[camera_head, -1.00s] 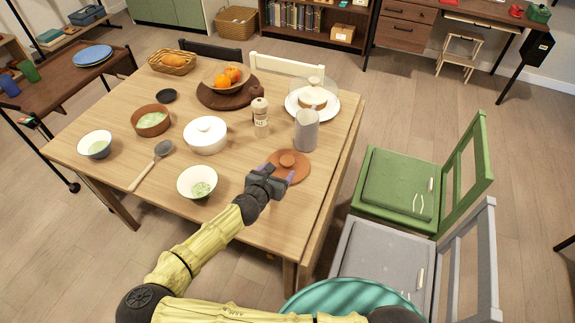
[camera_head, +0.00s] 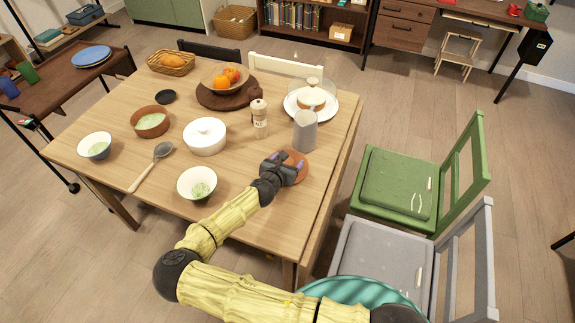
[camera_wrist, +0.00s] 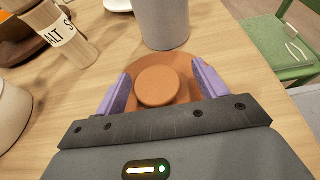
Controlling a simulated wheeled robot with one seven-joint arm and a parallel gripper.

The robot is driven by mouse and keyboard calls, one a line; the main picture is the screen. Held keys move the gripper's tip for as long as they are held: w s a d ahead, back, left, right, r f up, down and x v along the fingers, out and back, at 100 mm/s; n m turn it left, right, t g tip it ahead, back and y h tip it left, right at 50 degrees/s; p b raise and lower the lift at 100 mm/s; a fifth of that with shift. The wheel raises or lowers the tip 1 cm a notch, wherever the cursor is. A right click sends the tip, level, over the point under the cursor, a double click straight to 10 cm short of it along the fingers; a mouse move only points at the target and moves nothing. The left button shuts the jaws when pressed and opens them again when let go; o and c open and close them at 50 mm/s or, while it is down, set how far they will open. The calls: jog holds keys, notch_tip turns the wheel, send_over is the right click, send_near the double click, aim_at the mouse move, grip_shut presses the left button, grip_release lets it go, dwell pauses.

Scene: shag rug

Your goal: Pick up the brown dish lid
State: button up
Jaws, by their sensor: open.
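The brown dish lid (camera_head: 301,174) lies flat on the wooden table near its right edge. In the wrist view the lid (camera_wrist: 178,64) shows its round knob (camera_wrist: 157,86) between my two purple fingers. My gripper (camera_head: 287,164) is over the lid. In the wrist view my gripper (camera_wrist: 160,88) is open, with one finger on each side of the knob and a gap on both sides. The body of the gripper hides the near part of the lid.
A grey pitcher (camera_head: 305,131) stands just behind the lid, and a salt shaker (camera_head: 260,120) stands to its left. Green and grey chairs (camera_head: 398,184) are at the right.

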jog(key=shift+w+d+f, duration=0.1)
jog(key=shift+w+f, duration=0.05)
jog(key=shift+w, duration=0.15)
jog(key=shift+s+a, duration=0.2)
jog(key=shift+a, duration=0.15)
jog(key=shift+d, duration=0.1)
jog(key=shift+w, duration=0.1)
jog(key=c, duration=1.2)
notch_tip(320, 180, up, 18)
jog(key=shift+r, duration=0.1)
